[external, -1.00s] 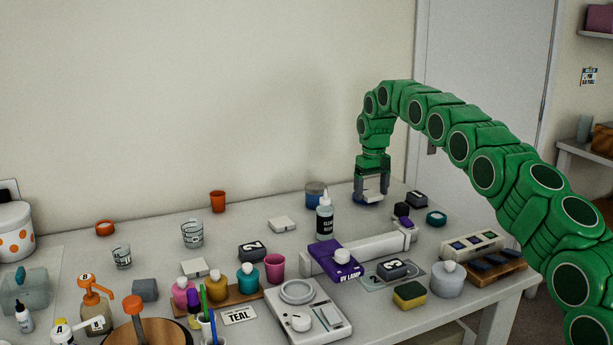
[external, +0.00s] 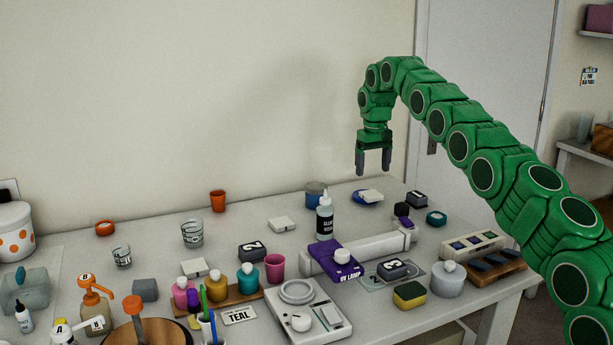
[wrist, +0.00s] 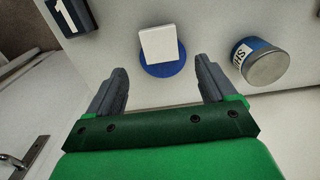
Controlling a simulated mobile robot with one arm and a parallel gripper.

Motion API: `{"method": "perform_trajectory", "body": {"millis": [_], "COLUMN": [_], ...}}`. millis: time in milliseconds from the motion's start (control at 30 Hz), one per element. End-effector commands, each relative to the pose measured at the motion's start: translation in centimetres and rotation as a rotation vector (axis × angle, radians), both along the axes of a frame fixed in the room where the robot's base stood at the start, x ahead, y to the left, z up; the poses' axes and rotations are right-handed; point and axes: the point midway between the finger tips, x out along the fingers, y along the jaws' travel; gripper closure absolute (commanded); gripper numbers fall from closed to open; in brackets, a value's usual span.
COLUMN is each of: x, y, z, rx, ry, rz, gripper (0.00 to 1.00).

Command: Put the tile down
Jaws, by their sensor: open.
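A white square tile (external: 371,195) rests on a round blue disc (external: 358,199) at the back right of the table. In the wrist view the tile (wrist: 159,44) lies flat on the blue disc (wrist: 163,70), which shows around its lower edge. My gripper (external: 374,172) is open and empty, above the tile and apart from it. In the wrist view its two fingers (wrist: 160,80) stand wide apart with nothing between them.
A tin (external: 314,194) and a clear resin bottle (external: 325,217) stand left of the disc. A dark block marked 1 (external: 416,199) is to its right. Other white tiles (external: 282,223) lie further left. The air around my gripper is clear.

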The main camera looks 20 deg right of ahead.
Motion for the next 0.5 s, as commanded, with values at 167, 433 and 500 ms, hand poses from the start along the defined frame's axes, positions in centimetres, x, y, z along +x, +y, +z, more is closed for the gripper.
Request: {"method": "perform_trajectory", "body": {"millis": [167,433,500], "x": [-0.7,-4.3,-5.3], "y": [0.2,0.9,1.1], "z": [1.0,4.5,5.7], "rx": [0.001,0.004,0.004], "ry": [0.001,0.018,0.017], "rz": [0.0,0.002,0.002], "gripper": [0.16,0.16,0.16]}}
